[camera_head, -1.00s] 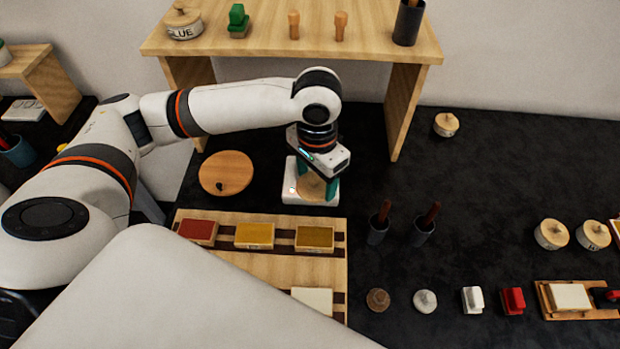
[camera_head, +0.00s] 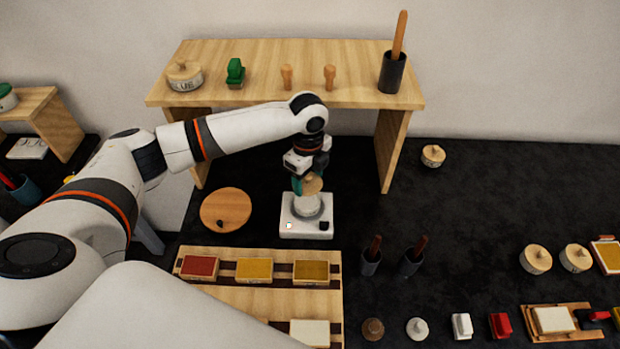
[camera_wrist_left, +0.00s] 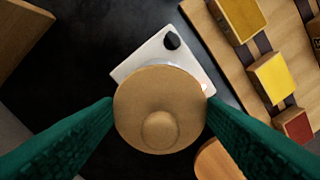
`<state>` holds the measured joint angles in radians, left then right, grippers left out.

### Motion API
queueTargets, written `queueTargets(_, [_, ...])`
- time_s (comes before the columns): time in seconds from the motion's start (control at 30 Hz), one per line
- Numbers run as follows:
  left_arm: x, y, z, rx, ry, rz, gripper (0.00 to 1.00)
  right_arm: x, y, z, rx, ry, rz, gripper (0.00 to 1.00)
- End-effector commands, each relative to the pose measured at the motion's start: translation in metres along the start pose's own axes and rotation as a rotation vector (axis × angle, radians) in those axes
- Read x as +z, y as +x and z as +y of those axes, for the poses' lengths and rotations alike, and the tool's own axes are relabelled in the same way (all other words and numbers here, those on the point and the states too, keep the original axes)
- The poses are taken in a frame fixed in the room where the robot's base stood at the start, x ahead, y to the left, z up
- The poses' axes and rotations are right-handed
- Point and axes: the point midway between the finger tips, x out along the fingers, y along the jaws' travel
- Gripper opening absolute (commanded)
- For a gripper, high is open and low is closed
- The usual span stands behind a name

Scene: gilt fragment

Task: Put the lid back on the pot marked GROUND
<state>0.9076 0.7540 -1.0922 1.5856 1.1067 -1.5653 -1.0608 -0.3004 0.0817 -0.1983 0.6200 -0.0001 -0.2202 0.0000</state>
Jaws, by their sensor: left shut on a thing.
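My left gripper (camera_head: 305,187) is shut on a round wooden lid (camera_head: 313,184), its teal fingers on either side of the rim. In the left wrist view the lid (camera_wrist_left: 150,105) has its round knob towards the camera. Below it, a pale pot (camera_head: 308,206) stands on a white hotplate (camera_head: 291,229) with a black dial. The lid appears raised above the pot, slightly towards the back. The pot's marking is not readable, and in the wrist view the lid hides most of the pot. My right gripper is not in view.
A wooden shelf (camera_head: 250,60) stands behind, bearing a pot marked GLUE (camera_head: 184,76). A round wooden board (camera_head: 226,209) lies left of the hotplate. A wooden rack (camera_head: 225,284) with coloured pads is in front. Dark cups (camera_head: 370,261) stand to the right.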

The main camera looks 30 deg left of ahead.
Motion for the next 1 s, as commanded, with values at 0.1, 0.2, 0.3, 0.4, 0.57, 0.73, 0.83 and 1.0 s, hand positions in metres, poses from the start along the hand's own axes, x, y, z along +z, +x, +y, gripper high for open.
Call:
queueTargets(0.1, [-0.002, 0.001, 0.001, 0.000, 0.024, 0.001, 0.42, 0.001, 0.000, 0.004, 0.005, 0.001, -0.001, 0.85])
queueTargets(0.2, [-0.002, 0.004, 0.001, 0.000, 0.028, 0.001, 0.42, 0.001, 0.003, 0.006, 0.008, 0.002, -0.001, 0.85])
queueTargets(0.3, [-0.002, 0.009, 0.001, 0.000, 0.027, 0.001, 0.42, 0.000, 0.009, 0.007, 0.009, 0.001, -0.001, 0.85])
queueTargets(0.4, [-0.002, 0.016, 0.001, 0.000, 0.027, 0.001, 0.42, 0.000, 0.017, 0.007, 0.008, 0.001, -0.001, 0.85])
queueTargets(0.57, [-0.002, 0.029, 0.001, 0.000, 0.027, 0.001, 0.42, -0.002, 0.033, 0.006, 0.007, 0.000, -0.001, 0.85])
queueTargets(0.73, [-0.002, 0.043, 0.001, 0.000, 0.027, 0.002, 0.42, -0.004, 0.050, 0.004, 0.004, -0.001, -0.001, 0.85])
queueTargets(0.83, [-0.001, 0.048, 0.000, -0.002, 0.026, 0.001, 0.42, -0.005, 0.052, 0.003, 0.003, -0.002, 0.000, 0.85])
queueTargets(1.0, [-0.002, 0.060, 0.001, -0.001, 0.025, 0.001, 0.42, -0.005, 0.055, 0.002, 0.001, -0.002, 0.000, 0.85])
